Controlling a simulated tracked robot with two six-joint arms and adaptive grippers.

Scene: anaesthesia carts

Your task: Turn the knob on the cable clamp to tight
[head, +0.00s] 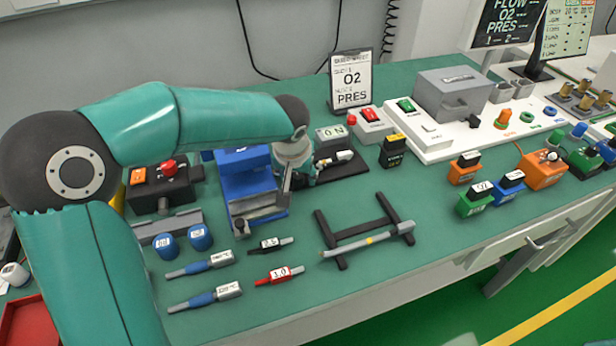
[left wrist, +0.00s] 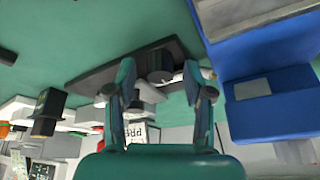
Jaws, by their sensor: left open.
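The cable clamp seems to be the low black plate (head: 349,170) in the head view, right of the blue block, with a pale cylindrical piece (head: 340,158) on it. In the left wrist view the black plate (left wrist: 98,83) lies beyond my fingers, with a dark round knob-like part (left wrist: 160,61) and pale parts beside it. My left gripper (left wrist: 158,82) is open, with its two fingertips apart on either side of that part; I cannot tell if they touch it. In the head view the left gripper (head: 303,178) partly hides the clamp. My right gripper is in no view.
A blue block (head: 249,190) with a grey screw stands close left of the gripper; it also shows in the wrist view (left wrist: 270,60). A black rack (head: 333,240) and several small tools lie in front. A yellow-topped black box (head: 393,152) is right.

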